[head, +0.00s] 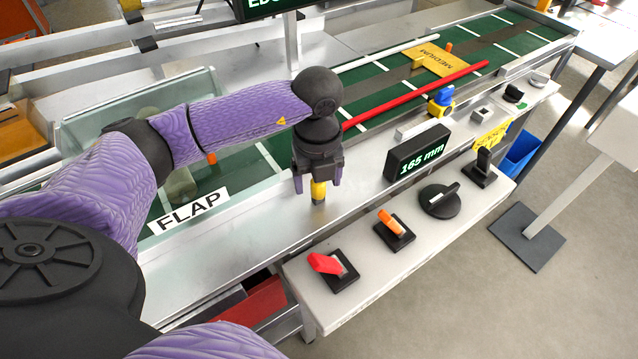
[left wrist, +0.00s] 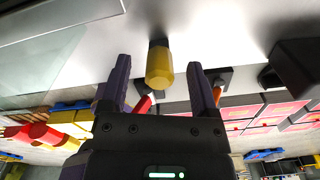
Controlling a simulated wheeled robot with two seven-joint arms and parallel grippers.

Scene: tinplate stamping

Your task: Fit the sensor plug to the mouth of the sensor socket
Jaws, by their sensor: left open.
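A short yellow plug-like piece (head: 319,191) with a dark end stands on the grey metal ledge; I take it for the sensor plug. It also shows in the left wrist view (left wrist: 159,66). My left gripper (head: 317,184) points down over it, open. In the left wrist view, the fingers (left wrist: 159,73) lie on either side of the yellow piece, with a gap at each side. A blue and yellow fitting (head: 440,101) sits further right along the ledge; I cannot tell whether it is the sensor socket. No socket mouth shows clearly. My right gripper is not in view.
A black 165 mm display (head: 417,151) stands on the ledge to the right. A white shelf (head: 352,308) in front carries red, orange and black controls. The green conveyor (head: 375,98), with a red rod (head: 425,93), runs behind. The ledge around the yellow piece is clear.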

